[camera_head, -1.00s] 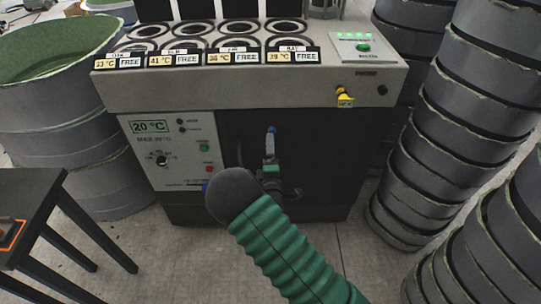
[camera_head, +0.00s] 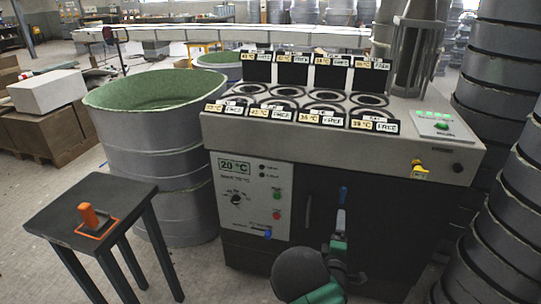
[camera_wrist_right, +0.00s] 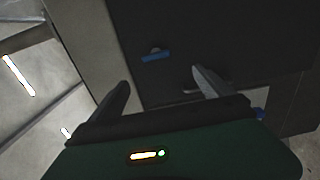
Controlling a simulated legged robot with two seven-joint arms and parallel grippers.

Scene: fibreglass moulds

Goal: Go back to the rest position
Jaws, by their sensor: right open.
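My right gripper (camera_wrist_right: 160,78) is open and shows in the right wrist view. Nothing is seen between its two dark fingers. Beyond them is a dark face with a small blue part (camera_wrist_right: 156,57). In the head view my right arm rises from the bottom edge, with a dark round joint and a green sleeve, in front of the grey heating machine (camera_head: 345,140). My left gripper is not in view.
A black stool (camera_head: 85,240) carrying an orange object (camera_head: 88,216) is at left. Large grey drums with green insides (camera_head: 150,90) stand behind it. Stacked grey moulds (camera_head: 505,130) rise close at right. Boxes (camera_head: 48,92) lie far left. Floor shows between stool and machine.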

